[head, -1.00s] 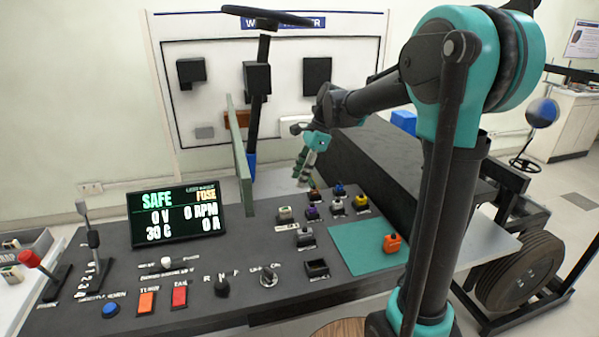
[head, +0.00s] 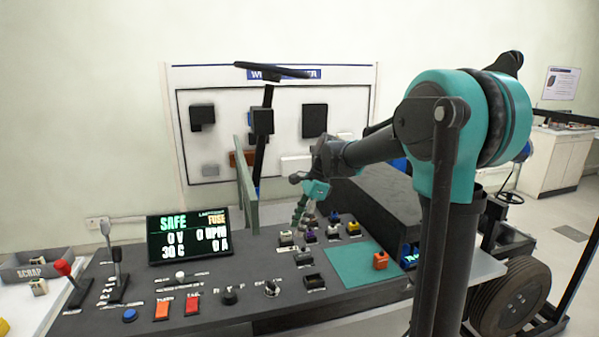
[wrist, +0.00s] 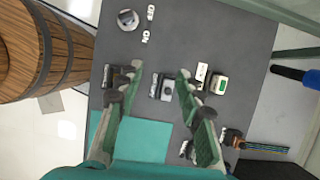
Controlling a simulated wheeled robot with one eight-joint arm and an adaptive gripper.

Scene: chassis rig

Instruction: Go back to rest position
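My gripper (head: 301,213) hangs above the back of the dark control panel (head: 215,292), over the group of small coloured fuse blocks. In the wrist view my gripper (wrist: 158,112) has its two green fingers spread wide. A small grey and black block (wrist: 163,87) shows between the fingers, on the panel below, and nothing is held. The display (head: 189,236) reads SAFE and FUSE, with 0 V and 0 A.
A green upright panel (head: 246,185) and a dark steering column (head: 266,125) stand left of my gripper. A grey scrap bin (head: 35,268) with a block in it is at the left. A wooden barrel (wrist: 45,45) shows in the wrist view. A black box (head: 360,205) lies behind.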

